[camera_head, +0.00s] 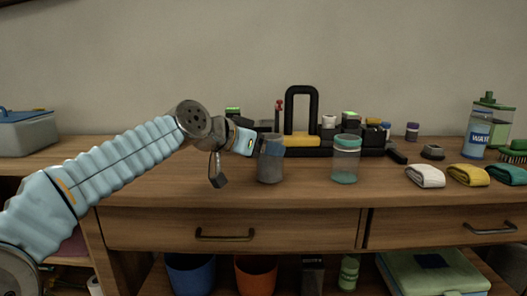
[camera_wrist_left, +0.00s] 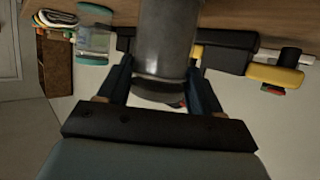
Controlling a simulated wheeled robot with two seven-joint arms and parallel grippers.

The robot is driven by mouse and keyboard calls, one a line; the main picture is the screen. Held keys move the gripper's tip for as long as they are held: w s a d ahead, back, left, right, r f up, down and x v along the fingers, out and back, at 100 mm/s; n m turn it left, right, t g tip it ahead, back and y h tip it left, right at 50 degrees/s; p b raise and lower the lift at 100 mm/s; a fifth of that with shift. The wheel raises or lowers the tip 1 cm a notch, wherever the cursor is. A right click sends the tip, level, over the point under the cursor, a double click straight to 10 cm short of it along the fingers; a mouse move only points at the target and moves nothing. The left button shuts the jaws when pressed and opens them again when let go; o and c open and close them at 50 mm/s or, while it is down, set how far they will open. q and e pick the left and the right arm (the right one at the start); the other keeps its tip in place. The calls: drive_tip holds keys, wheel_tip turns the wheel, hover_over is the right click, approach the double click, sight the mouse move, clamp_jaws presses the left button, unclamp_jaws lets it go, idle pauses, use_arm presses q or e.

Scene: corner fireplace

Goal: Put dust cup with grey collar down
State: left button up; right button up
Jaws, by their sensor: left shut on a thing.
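The dust cup with grey collar (camera_head: 270,165) is upright over the front part of the wooden tabletop in the head view. I cannot tell whether its base touches the wood. My left gripper (camera_head: 259,143) is shut on its upper part from the left. In the left wrist view the grey cup (camera_wrist_left: 167,40) sits between the two dark fingers of the left gripper (camera_wrist_left: 165,82). Its far end is cut off by the frame's top edge. My right gripper is in neither view.
A clear cup with a teal lid (camera_head: 345,160) stands to the right, apart from the held cup. A black rack (camera_head: 301,110) with several items is behind. Folded cloths (camera_head: 425,176) lie at right. The wood between the two cups is clear.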

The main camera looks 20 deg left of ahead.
use_arm(q)
drive_tip(key=shift+r, duration=0.1)
drive_tip(key=shift+f, duration=0.3)
drive_tip(key=o, duration=1.1)
drive_tip(key=shift+r, duration=0.1)
drive_tip(key=shift+r, duration=0.15)
drive_tip(key=b+v, duration=0.1)
drive_tip(key=v, duration=1.1)
